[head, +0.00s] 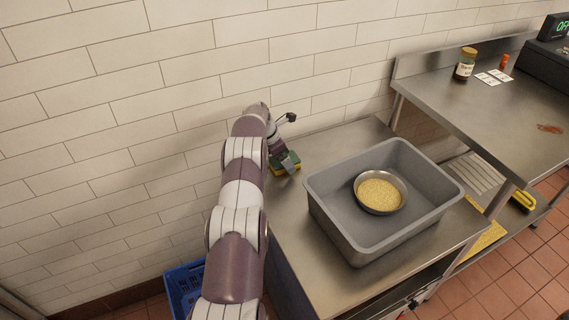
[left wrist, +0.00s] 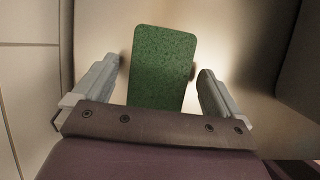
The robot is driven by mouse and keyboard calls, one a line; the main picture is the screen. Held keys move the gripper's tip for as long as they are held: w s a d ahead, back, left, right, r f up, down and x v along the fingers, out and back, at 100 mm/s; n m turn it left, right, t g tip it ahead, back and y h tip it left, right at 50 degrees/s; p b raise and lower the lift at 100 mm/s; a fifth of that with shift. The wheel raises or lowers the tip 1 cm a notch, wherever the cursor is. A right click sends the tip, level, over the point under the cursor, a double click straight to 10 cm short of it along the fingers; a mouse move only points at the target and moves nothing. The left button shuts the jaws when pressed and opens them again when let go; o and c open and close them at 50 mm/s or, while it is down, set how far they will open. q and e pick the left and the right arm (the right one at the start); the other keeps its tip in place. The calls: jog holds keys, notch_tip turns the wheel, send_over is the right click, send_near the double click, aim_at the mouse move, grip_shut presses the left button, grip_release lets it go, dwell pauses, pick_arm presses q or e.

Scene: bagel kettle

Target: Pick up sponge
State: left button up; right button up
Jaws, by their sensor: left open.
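The sponge (head: 292,161) has a green top and a yellow underside. It lies on the steel table near the wall, left of the grey tub. In the left wrist view the sponge (left wrist: 160,65) shows its green face between the two fingers, with gaps on both sides. My left gripper (head: 284,162) is right at the sponge and partly covers it in the head view. In the left wrist view my left gripper (left wrist: 161,80) is open, with its fingers on either side of the sponge. My right gripper is in neither view.
A grey tub (head: 335,225) on the steel table (head: 290,235) holds a metal bowl (head: 381,192) of yellow grains. A blue crate (head: 183,285) stands on the floor at left. A higher steel counter (head: 465,110) at right carries a jar (head: 465,64). The tiled wall is close behind.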

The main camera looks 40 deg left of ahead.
pick_arm(q)
jog(key=shift+f, duration=0.15)
dwell(0.4)
jog(key=c, duration=1.1)
notch_tip(320, 180, up, 10)
jog(key=shift+r, duration=0.25)
